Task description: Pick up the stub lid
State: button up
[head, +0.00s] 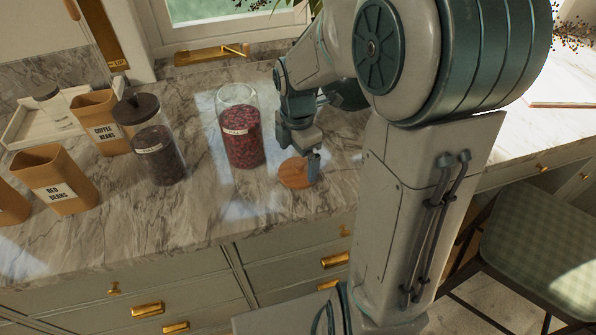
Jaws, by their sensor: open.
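A round orange-brown wooden lid (293,175), which I take to be the stub lid, lies on the marble counter in the head view. My gripper (305,160) points down right at the lid, over its right side. One fingertip shows at the lid's right edge; the other is hard to make out. My gripper is open. Whether a finger touches the lid, and whether the lid has a knob, I cannot tell.
An open glass jar of red beans (241,138) stands just left of my gripper. Further left are a dark-lidded jar (160,155), a coffee beans box (103,130) and a red beans box (57,190). The counter's front edge is close; a chair (545,245) stands right.

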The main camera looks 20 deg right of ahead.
aim_at(298, 165)
notch_tip(298, 165, down, 5)
jog(key=shift+r, duration=0.2)
jog(key=shift+c, duration=0.3)
jog(key=shift+w, duration=0.1)
jog(key=c, duration=0.8)
jog(key=shift+c, duration=0.2)
jog(key=shift+d+r, duration=0.1)
jog(key=shift+r, duration=0.1)
